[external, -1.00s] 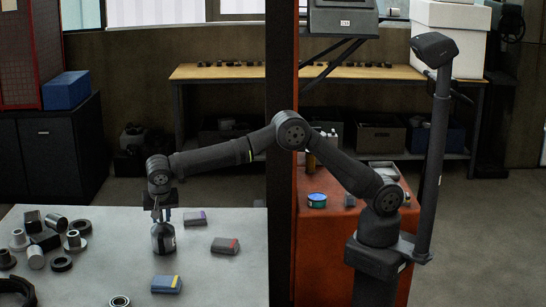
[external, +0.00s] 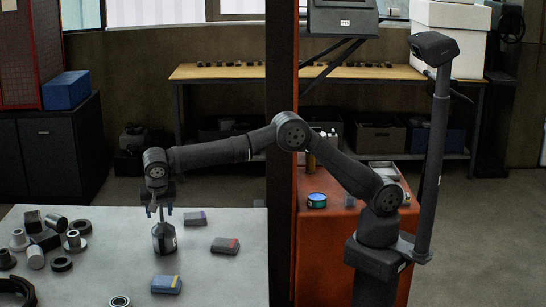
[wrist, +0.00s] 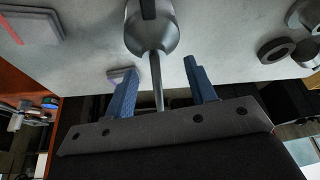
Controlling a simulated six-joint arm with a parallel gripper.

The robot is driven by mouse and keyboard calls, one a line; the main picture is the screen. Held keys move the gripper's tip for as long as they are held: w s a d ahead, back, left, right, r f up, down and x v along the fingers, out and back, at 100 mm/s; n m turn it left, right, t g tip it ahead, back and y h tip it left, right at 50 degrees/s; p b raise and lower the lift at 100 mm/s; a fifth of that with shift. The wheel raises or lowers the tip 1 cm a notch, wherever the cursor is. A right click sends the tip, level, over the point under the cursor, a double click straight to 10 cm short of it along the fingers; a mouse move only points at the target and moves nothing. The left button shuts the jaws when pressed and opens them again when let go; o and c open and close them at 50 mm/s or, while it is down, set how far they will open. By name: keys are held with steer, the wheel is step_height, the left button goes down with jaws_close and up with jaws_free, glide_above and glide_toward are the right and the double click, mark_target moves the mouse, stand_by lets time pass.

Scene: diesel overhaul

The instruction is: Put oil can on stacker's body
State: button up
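The oil can (external: 164,239) is a dark metal can with a thin spout, standing on the pale table beneath my gripper (external: 161,208). In the wrist view the can (wrist: 152,36) has its spout pointing back between the two blue fingers of my gripper (wrist: 161,68). The fingers are open, with a visible gap on both sides of the spout. The stacker's body appears to be the orange-red block (external: 328,252) right of the table, beside the dark upright post. Part of it is hidden behind my arm and the post.
Several metal parts (external: 48,240) crowd the table's left. A blue-green tin (external: 317,201) and other items sit on the orange body.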

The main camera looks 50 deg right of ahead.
steer(key=v, duration=1.2)
steer(key=shift+o, duration=0.7)
steer(key=shift+s+a+r, duration=0.1)
steer(key=shift+a+r, duration=0.1)
steer(key=o, duration=0.9)
steer(key=shift+r, duration=0.2)
